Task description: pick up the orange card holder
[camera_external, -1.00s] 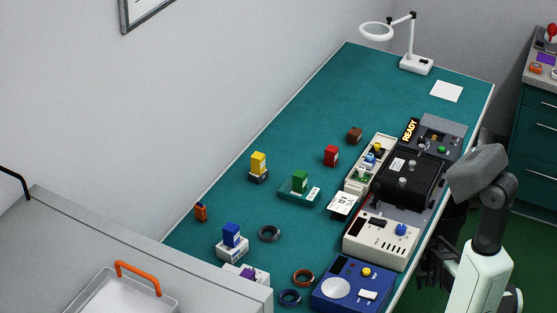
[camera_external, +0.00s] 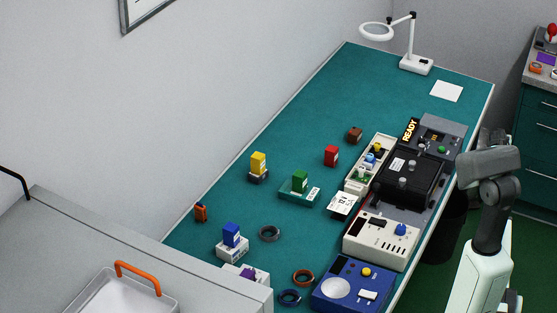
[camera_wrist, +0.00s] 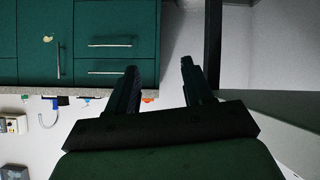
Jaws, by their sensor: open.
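In the external view my arm stands at the right edge and the fingers are hard to make out. The orange object is not recognisable in the wrist view.
Coloured blocks, including a yellow one (camera_external: 258,163) and a blue one (camera_external: 232,235), stand on the bench (camera_external: 300,120). A grey cabinet with a tray is at front left.

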